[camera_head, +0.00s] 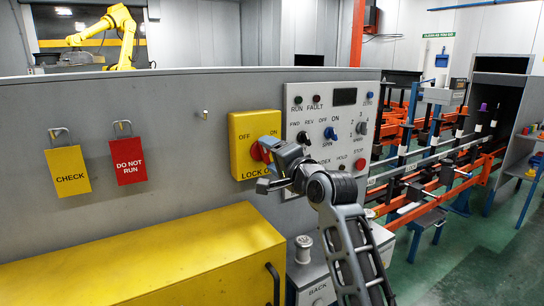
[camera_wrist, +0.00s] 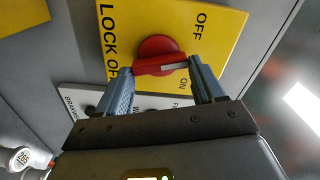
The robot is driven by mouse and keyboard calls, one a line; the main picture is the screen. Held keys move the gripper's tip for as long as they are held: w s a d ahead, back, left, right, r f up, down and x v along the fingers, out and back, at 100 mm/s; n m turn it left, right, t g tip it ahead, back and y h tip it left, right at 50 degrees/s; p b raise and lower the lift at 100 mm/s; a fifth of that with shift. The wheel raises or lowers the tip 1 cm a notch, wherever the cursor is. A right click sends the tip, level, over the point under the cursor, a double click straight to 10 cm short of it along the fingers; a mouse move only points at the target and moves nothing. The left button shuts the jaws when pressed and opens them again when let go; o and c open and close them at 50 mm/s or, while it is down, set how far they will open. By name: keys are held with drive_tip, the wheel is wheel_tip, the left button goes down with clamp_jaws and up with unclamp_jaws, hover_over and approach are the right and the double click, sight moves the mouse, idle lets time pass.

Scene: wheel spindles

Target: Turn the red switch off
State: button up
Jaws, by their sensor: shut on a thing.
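The red switch (camera_wrist: 157,48) is a round knob with a bar handle, mounted on a yellow plate (camera_wrist: 225,40) lettered OFF, ON and LOCK OFF. In the wrist view my gripper (camera_wrist: 164,68) has one finger at each end of the handle and is shut on it. A white mark on the handle's right end points between OFF and ON, nearer ON. In the head view my gripper (camera_head: 262,166) hides most of the switch; a bit of red (camera_head: 256,151) shows on the yellow plate (camera_head: 238,126).
A white control panel (camera_head: 345,95) with knobs and buttons adjoins the plate on the right. Yellow CHECK (camera_head: 68,172) and red DO NOT RUN (camera_head: 128,161) tags hang on the left. A yellow cabinet (camera_head: 150,260) stands below. A spool (camera_head: 304,249) sits on a grey box.

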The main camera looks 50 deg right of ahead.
drive_tip(key=n, duration=0.5)
drive_tip(key=shift+a, duration=0.1)
drive_tip(key=shift+n+b, duration=0.3)
drive_tip(key=shift+n, duration=0.1)
drive_tip(key=o, duration=1)
drive_tip(key=shift+o, duration=0.2)
drive_tip(key=b+v, duration=0.1)
drive_tip(key=v, duration=0.6)
drive_tip(key=shift+s, duration=0.4)
drive_tip(key=shift+a, duration=0.15)
